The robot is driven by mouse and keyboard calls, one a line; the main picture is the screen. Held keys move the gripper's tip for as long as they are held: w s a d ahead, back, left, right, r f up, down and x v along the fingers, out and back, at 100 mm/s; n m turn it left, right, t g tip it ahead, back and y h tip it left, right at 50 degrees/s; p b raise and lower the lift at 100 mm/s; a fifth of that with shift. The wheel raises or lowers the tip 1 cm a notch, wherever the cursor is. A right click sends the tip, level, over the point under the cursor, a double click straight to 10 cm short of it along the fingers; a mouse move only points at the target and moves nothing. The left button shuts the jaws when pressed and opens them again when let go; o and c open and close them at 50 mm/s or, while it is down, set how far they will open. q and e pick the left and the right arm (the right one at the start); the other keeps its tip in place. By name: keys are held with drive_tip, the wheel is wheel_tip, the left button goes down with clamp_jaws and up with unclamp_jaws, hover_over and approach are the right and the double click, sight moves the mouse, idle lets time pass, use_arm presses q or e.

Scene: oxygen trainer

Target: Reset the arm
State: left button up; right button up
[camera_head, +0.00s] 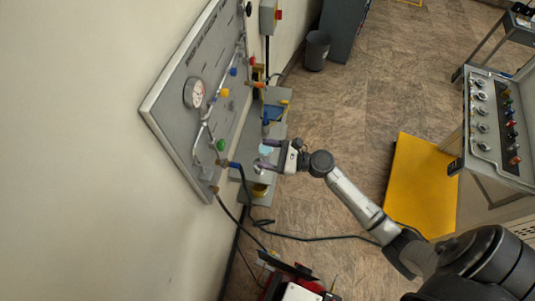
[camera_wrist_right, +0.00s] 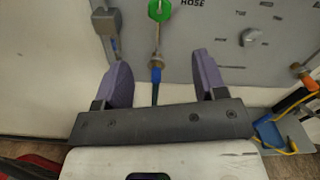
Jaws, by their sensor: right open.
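My right arm reaches in from the lower right in the head view, with my right gripper (camera_head: 264,156) in front of the lower part of the wall panel. In the right wrist view the gripper (camera_wrist_right: 163,80) is open, and its two purple-grey fingers stand wide apart with nothing held between them. Beyond the fingers, a blue hose fitting (camera_wrist_right: 156,73) hangs below a green valve handle (camera_wrist_right: 160,10). The fingers appear clear of both. My left gripper is not in view.
The grey trainer panel (camera_head: 170,108) carries a gauge (camera_head: 194,92) and coloured valves. A grey shelf (camera_head: 275,125) projects below it. A black hose (camera_head: 315,238) runs along the floor. A yellow platform (camera_head: 418,185) and a control console (camera_head: 495,120) stand right. A bin (camera_head: 316,50) stands farther back.

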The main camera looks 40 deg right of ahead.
idle(0.7)
drive_tip(key=s+a+f+n+g, duration=0.35)
drive_tip(key=n+g, duration=0.35)
drive_tip(key=n, duration=1.1)
drive_tip(key=s+n+g+h+p, duration=0.1)
drive_tip(key=s+n+h, duration=0.3)
drive_tip(key=s, duration=0.7)
drive_tip(key=s+a+r+n+g+h+p, duration=0.1)
drive_tip(key=s+n+h, duration=0.4)
drive_tip(key=s, duration=0.6)
drive_tip(key=shift+r+g+h+p, duration=0.25)
drive_tip(key=shift+g+h+p, duration=0.45)
drive_tip(key=shift+h+p, duration=0.35)
